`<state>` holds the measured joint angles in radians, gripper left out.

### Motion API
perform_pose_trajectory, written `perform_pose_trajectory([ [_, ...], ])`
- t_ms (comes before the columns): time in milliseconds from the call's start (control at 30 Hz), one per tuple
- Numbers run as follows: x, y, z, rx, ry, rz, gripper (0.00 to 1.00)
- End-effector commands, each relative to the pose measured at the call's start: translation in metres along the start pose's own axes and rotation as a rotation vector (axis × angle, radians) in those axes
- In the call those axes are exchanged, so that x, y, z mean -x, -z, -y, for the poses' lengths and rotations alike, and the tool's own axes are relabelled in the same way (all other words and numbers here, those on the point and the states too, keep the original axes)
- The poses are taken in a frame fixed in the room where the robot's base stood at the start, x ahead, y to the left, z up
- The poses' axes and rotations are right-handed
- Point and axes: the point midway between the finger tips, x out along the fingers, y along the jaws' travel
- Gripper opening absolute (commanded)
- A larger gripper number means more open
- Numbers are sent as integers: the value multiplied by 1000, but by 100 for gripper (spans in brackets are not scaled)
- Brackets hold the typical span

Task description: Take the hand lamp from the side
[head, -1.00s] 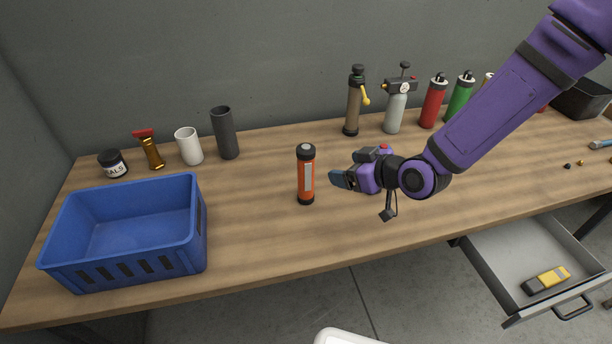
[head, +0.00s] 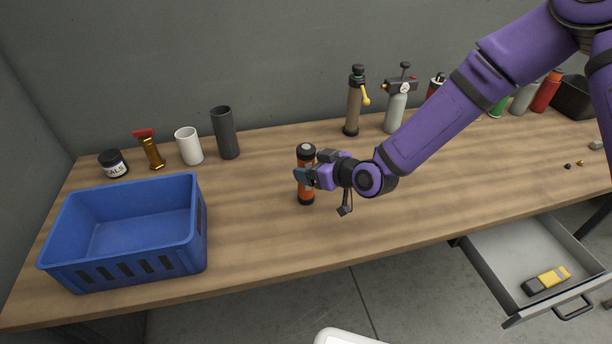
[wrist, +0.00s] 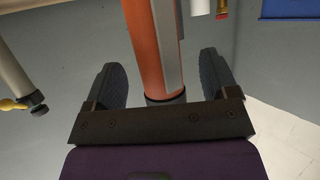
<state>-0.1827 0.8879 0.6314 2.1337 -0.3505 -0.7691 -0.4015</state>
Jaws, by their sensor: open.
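The hand lamp (head: 306,152) is an orange cylinder with dark ends and a grey strip, standing upright on the workbench (head: 250,225). My gripper (head: 306,175) has reached it from the right, at about its mid-height, and covers part of it in the head view. In the wrist view the lamp (wrist: 150,45) lies between my two dark fingers (wrist: 162,80), with a visible gap on each side. The fingers are open. The lamp's contact with the gripper's palm cannot be told.
A blue crate (head: 195,235) stands at the left. A seals jar (head: 113,164), brass nozzle (head: 150,150), white cup (head: 189,147) and dark cylinder (head: 225,133) line the back left. A brown pump bottle (head: 353,105) and grey sprayer (head: 396,110) stand behind. An open drawer (head: 500,270) holds a yellow device (head: 547,280).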

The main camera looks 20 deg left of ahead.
Motion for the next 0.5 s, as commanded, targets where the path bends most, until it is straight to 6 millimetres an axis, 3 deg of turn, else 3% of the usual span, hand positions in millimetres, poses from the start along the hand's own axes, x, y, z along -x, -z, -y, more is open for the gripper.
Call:
perform_pose_trajectory([
  [200,-24,1,-1,1,0,0,80],
  [467,-26,1,-1,1,0,0,80],
  [500,-26,1,-1,1,0,0,73],
])
